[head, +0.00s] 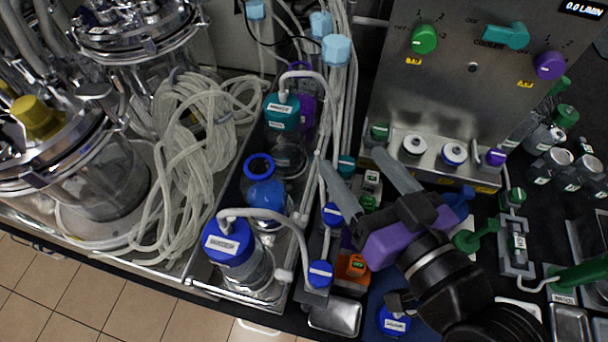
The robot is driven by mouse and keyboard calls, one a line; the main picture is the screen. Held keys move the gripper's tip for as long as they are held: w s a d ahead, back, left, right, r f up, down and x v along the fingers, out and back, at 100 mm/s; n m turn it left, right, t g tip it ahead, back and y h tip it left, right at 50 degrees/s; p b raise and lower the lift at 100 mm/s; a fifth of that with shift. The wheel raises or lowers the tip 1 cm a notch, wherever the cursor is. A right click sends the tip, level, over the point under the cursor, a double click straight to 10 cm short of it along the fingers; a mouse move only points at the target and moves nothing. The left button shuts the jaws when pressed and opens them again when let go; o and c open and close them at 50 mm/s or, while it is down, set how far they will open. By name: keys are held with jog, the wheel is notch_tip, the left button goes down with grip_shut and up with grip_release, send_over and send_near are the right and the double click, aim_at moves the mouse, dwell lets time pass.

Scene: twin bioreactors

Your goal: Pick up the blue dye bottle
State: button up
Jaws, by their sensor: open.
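A bottle with blue contents and an open blue neck ring (265,190) looks like the blue dye bottle. It stands in the metal tray, between a blue-capped bottle (238,257) in front and a teal-capped bottle (283,112) behind. My gripper (349,157) is open and empty, to the right of the tray. Its two grey fingers point up the picture, toward the control panel, and are apart from the blue bottle. I cannot tell the gripper's height above the bench. The bottle's lower part is partly hidden by the blue-capped bottle and its tube.
The metal tray (196,277) has raised walls, and tubes arch over its bottles. Coiled clear tubing (180,150) and a glass vessel (95,175) stand to the left. A control panel (470,95) rises behind my gripper. Small capped items crowd the bench around my arm.

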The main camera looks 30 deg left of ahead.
aim_at(270, 176)
jog(key=s+a+n+g, duration=0.1)
jog(key=s+n+g, duration=0.1)
jog(key=s+a+r+n+g, duration=0.1)
jog(key=s+a+n+g, duration=0.1)
jog(key=s+a+r+n+g, duration=0.1)
jog(key=s+a+n+g, duration=0.1)
jog(key=g, duration=0.1)
jog(key=shift+s+r+n+y+p, duration=0.2)
jog(key=shift+n+y+p, duration=0.2)
jog(key=shift+s+a+n+g, duration=0.15)
jog(key=shift+s+n+g, duration=0.15)
jog(key=shift+s+a+f, duration=0.1)
jog(key=shift+s+a, duration=0.05)
jog(key=shift+a, duration=0.05)
jog(key=p+x, duration=0.1)
jog(key=x, duration=0.6)
jog(key=shift+a+f, duration=0.1)
jog(key=shift+f, duration=0.1)
